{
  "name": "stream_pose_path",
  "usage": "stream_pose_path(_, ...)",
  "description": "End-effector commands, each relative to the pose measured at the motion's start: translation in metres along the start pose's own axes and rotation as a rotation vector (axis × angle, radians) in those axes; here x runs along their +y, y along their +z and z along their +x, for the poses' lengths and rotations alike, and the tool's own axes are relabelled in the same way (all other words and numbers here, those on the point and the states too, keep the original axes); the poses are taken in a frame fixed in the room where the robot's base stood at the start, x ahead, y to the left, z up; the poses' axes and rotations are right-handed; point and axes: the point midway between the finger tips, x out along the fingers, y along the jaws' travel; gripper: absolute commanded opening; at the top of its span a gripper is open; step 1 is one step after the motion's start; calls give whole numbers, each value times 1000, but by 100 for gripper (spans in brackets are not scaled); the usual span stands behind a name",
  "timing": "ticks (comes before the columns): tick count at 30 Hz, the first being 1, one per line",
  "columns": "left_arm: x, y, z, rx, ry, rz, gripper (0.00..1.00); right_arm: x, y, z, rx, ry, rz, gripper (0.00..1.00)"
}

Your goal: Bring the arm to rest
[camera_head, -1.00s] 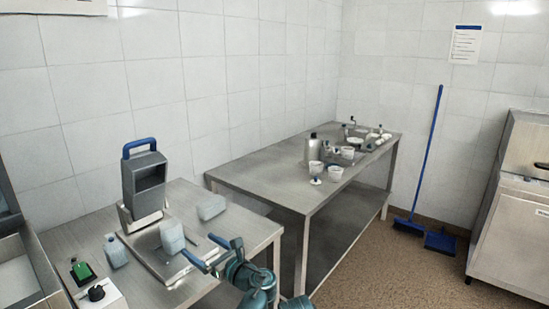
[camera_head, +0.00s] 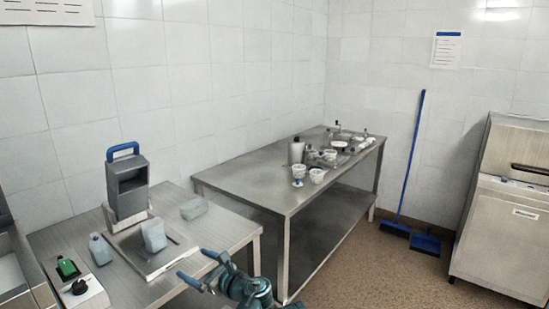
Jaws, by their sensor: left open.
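My left gripper (camera_head: 194,264) shows at the bottom centre of the head view, on my teal arm. Its two blue-tipped fingers are spread apart with nothing between them. It appears in front of the near steel table's (camera_head: 222,231) front edge, close to the right corner. The exact gap to the table cannot be told. My right gripper is not in view.
Cups (camera_head: 317,176) stand on the far table (camera_head: 250,183).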

Motion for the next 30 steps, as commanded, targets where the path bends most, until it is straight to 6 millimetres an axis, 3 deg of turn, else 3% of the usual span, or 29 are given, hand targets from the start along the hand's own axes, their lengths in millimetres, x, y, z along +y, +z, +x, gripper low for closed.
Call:
stream_pose_path(8, 24, -24, -15, 189, 109, -292, 100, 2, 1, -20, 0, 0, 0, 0)
stream_pose_path(14, 47, -55, -45, 390, 301, -617, 100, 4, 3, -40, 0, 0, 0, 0)
stream_pose_path(17, 62, -74, -78, 516, 487, -835, 100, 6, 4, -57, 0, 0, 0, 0)
stream_pose_path(21, 79, -97, -136, 648, 811, -1096, 100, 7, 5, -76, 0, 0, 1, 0)
stream_pose_path(25, 88, -106, -182, 700, 1076, -1235, 100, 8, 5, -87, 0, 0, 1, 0)
stream_pose_path(30, 92, -109, -217, 714, 1278, -1307, 100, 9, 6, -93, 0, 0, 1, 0)
